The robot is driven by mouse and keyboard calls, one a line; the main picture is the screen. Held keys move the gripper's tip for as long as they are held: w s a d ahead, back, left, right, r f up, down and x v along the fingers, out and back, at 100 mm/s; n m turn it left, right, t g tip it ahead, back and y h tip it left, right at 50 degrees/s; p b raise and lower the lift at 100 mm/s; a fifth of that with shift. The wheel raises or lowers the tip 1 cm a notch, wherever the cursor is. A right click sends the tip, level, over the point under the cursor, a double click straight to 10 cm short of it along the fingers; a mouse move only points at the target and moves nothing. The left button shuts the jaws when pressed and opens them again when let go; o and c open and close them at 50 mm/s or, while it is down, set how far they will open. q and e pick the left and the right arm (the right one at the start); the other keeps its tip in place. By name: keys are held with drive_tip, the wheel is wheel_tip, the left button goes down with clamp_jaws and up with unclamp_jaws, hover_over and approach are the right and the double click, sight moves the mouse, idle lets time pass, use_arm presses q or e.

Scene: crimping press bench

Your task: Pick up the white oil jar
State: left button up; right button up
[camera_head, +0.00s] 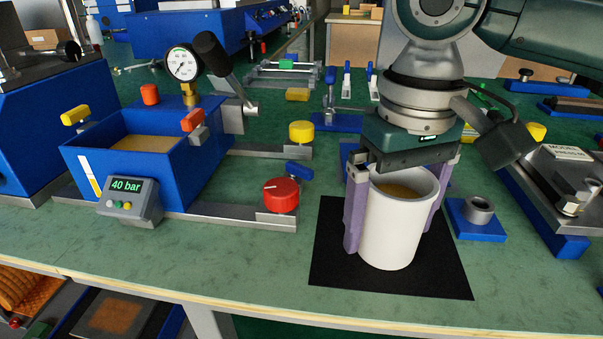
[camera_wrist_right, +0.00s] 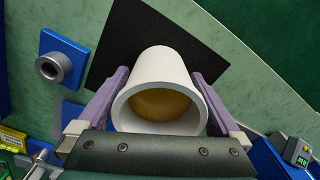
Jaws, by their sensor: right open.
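The white oil jar (camera_head: 392,235) stands upright on a black mat (camera_head: 330,262) near the bench's front edge. It is open at the top and has amber oil inside. My right gripper (camera_head: 398,215) is lowered over it, with one purple finger on each side of the jar. The jaws are open; whether the fingers touch the wall I cannot tell. In the right wrist view the jar (camera_wrist_right: 165,72) sits between both fingers, its rim close to the gripper's palm. My left gripper is not in view.
A blue press tank (camera_head: 130,160) with a gauge and a 40 bar display stands at left. A red knob (camera_head: 281,195) lies left of the mat. A blue block with a grey ring (camera_head: 476,215) is close on the right. A metal plate fixture (camera_head: 560,180) stands farther right.

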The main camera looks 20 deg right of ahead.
drive_tip(key=shift+c, duration=0.4)
drive_tip(key=c, duration=1.4)
